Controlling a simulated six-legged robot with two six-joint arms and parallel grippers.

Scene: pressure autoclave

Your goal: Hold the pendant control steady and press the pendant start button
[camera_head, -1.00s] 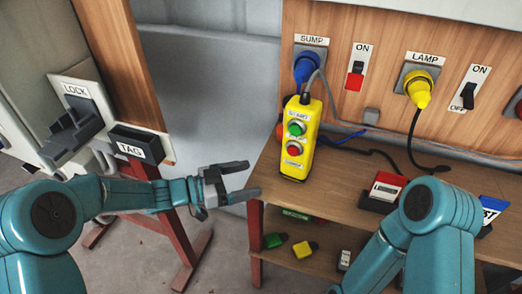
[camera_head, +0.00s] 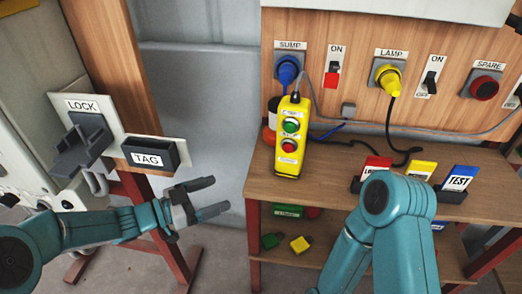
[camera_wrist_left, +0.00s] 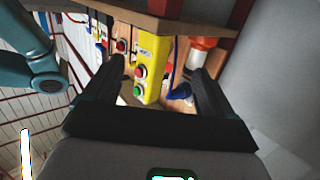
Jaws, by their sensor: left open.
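The yellow pendant control (camera_head: 291,137) hangs upright on a grey cable above the left end of the wooden bench. It has a green button (camera_head: 290,126) above a red button (camera_head: 288,146); the label by the green one is too small to read. My left gripper (camera_head: 222,196) is open and empty, left of the pendant and lower, apart from it. In the left wrist view the pendant (camera_wrist_left: 152,62) shows between the open fingers (camera_wrist_left: 158,80), some way beyond them. My right arm (camera_head: 385,225) shows at the lower right; its gripper is hidden.
The bench (camera_head: 330,188) carries a red block (camera_head: 375,170), a yellow block and a blue TEST block (camera_head: 456,183). A blue SUMP plug (camera_head: 287,72) and a yellow LAMP plug (camera_head: 389,80) sit on the back panel. A TAG holder (camera_head: 149,153) stands left. Grey wall space lies between.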

